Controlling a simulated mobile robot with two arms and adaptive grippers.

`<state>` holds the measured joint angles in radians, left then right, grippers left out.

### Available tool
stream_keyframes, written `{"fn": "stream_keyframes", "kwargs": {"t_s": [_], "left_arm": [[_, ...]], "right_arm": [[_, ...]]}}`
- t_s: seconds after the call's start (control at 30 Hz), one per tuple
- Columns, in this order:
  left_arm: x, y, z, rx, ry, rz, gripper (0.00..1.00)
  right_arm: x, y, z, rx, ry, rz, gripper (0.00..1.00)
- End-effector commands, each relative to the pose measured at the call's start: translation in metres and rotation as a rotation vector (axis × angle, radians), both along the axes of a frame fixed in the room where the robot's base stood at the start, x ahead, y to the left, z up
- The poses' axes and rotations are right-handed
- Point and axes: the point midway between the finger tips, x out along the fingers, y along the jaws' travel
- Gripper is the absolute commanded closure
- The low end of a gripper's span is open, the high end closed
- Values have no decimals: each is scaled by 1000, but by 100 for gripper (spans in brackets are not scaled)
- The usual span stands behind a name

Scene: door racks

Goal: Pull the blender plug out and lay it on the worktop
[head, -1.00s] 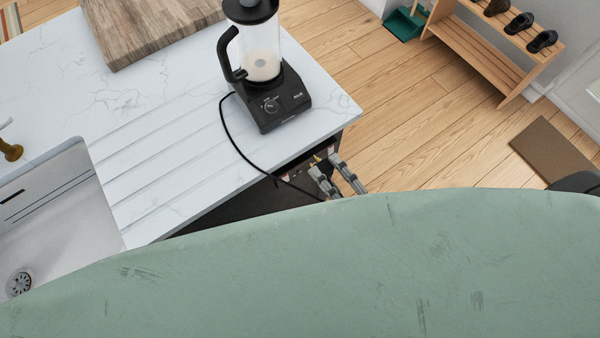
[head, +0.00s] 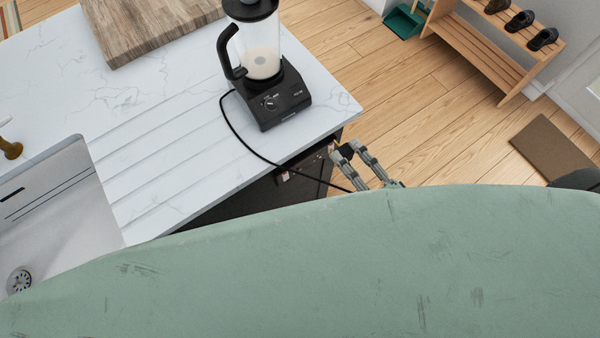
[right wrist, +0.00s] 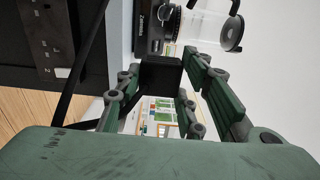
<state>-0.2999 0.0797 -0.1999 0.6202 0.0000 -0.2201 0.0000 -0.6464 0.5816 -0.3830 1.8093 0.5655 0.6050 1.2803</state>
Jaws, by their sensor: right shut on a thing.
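The blender (head: 272,95) stands upright on the white worktop (head: 190,85), near its right corner. Its black cord (head: 262,158) runs over the worktop's front edge and down towards my right gripper (head: 348,150). That gripper is just off the worktop's corner, out in front of the dark cabinet front. In the right wrist view the gripper is shut on the black plug (right wrist: 160,74), a block between its fingers. The plug's pins are hidden there. In the head view the plug is too small to make out clearly. My left gripper is not in view.
A wooden board (head: 150,30) lies at the back of the worktop. A sink (head: 50,215) is at the left. The worktop between sink and blender is clear, with shallow grooves. A shoe rack (head: 490,55) stands beyond on the wooden floor.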

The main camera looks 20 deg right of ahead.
Motion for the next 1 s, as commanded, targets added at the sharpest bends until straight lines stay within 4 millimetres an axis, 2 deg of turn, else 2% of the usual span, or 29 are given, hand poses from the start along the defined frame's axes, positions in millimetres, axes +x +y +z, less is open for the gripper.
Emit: {"fn": "stream_keyframes", "kwargs": {"t_s": [1.0], "left_arm": [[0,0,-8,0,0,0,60]], "right_arm": [[28,-77,-1,-1,1,1,100]]}}
